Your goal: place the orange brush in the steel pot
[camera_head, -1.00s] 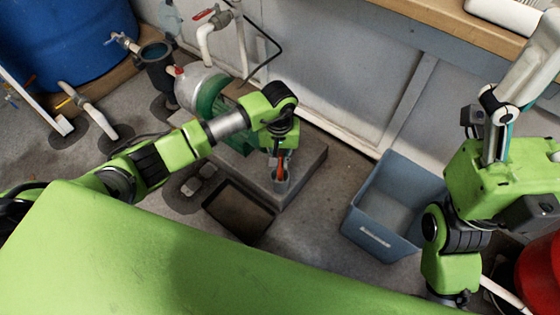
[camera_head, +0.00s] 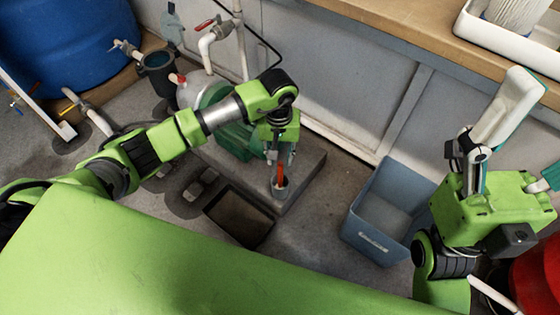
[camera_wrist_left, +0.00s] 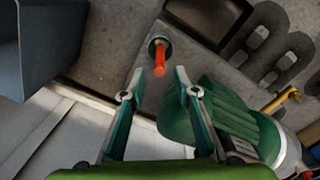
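The orange brush (camera_head: 281,173) stands upright with its lower end inside the small steel pot (camera_head: 280,187) on the grey slab. In the left wrist view the brush (camera_wrist_left: 162,58) rises from the round mouth of the pot (camera_wrist_left: 155,43). My left gripper (camera_head: 281,158) is above the pot. In the left wrist view its fingers (camera_wrist_left: 160,75) are spread, with a gap on both sides of the brush handle. My right gripper (camera_head: 535,125) is at the right edge, fingers raised and apart, partly out of frame, far from the pot.
A green pump (camera_head: 232,140) stands on the slab (camera_head: 312,165) close to my left gripper. A dark tray (camera_head: 238,216) lies in front of it. A blue-grey bin (camera_head: 385,205) stands to the right. Pipes with valves and a blue barrel (camera_head: 70,45) are at the back left.

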